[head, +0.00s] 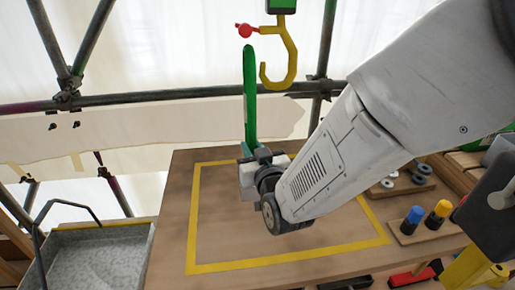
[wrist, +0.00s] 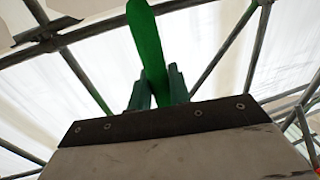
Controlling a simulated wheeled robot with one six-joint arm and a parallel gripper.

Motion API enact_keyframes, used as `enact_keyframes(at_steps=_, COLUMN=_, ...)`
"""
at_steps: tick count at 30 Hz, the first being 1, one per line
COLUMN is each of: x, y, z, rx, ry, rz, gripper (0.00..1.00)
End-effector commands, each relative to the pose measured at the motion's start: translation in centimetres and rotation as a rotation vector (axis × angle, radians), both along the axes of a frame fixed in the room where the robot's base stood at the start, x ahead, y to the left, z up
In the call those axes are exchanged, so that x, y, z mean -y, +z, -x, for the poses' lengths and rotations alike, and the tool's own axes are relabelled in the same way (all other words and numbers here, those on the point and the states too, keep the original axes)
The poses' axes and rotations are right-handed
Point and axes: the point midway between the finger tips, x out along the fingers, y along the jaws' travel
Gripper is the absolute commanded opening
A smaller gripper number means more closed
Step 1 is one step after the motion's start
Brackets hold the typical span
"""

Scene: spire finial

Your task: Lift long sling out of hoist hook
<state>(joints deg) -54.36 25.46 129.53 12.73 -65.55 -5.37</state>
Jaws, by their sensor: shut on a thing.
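A green sling (head: 249,85) stands upright in the head view, to the left of the yellow hoist hook (head: 284,66). A gap shows between the sling and the hook in this picture; their distance in depth cannot be told. My gripper (head: 250,150) is shut on the sling's lower end, below the hook. In the wrist view the sling (wrist: 148,40) rises from between the two green fingers of my gripper (wrist: 157,88). The hook does not show in the wrist view. A red piece (head: 245,30) sticks out to the left of the hook's top.
A wooden table (head: 175,225) with a yellow outlined square lies below my arm. A grey metal tray (head: 95,265) is at the lower left. Blue and yellow pegs (head: 438,215) stand on a board at the right. Scaffold tubes (head: 150,97) run behind the hook.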

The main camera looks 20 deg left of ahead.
Motion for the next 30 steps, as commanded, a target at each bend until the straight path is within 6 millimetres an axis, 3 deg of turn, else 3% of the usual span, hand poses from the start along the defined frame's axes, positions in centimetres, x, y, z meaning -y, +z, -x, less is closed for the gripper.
enact_keyframes(at_steps=30, x=-3.8, y=0.0, z=2.3, rx=0.000, ry=0.000, rz=0.000, gripper=0.00)
